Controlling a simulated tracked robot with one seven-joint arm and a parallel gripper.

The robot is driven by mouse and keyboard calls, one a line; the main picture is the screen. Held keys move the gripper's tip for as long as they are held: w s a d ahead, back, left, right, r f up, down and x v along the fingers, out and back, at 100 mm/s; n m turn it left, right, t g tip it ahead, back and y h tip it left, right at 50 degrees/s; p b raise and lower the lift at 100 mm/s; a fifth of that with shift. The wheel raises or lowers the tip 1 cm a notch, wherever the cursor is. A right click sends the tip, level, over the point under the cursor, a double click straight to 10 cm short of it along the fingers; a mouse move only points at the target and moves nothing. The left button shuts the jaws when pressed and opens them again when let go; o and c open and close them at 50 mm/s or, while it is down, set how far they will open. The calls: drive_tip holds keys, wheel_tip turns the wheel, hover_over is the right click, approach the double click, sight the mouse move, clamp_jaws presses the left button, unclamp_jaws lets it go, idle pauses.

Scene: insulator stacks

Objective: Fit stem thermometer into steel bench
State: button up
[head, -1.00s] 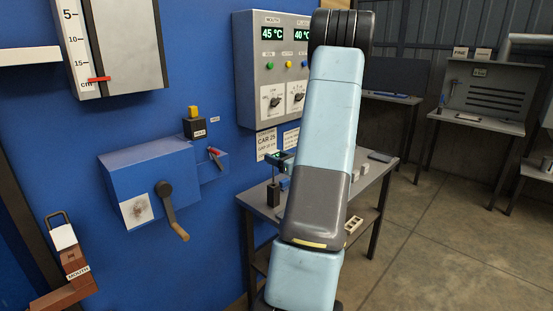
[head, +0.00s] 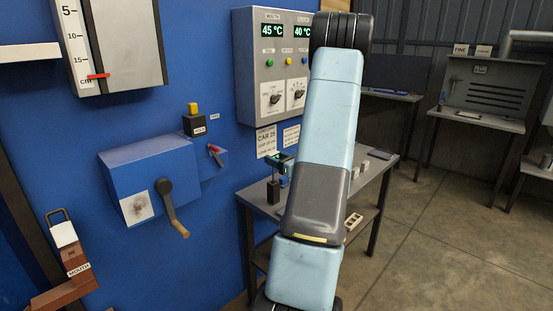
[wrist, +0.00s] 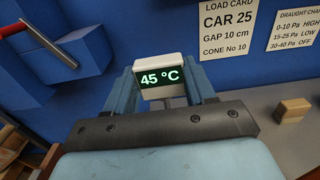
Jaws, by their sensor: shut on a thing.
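The stem thermometer (wrist: 160,63) shows in the wrist view as a white head with a green display reading 45 °C. My gripper (wrist: 162,93) is shut on it, one blue-grey finger at each side. In the head view my arm covers much of the bench.
A dark post (head: 273,191) stands on the bench's left part. A wooden block (wrist: 291,110) lies on the bench. A control panel (head: 256,80), a blue crank box (head: 150,180) and a red-handled lever (head: 215,154) are on the wall. Open floor lies to the right.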

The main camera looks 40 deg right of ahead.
sight(277, 184)
drive_tip(key=shift+f, duration=3.75)
drive_tip(key=o, duration=1.2)
drive_tip(key=shift+o, duration=0.2)
drive_tip(key=s, duration=1.3)
drive_tip(key=shift+s+d, duration=0.35)
drive_tip(key=shift+d, duration=0.1)
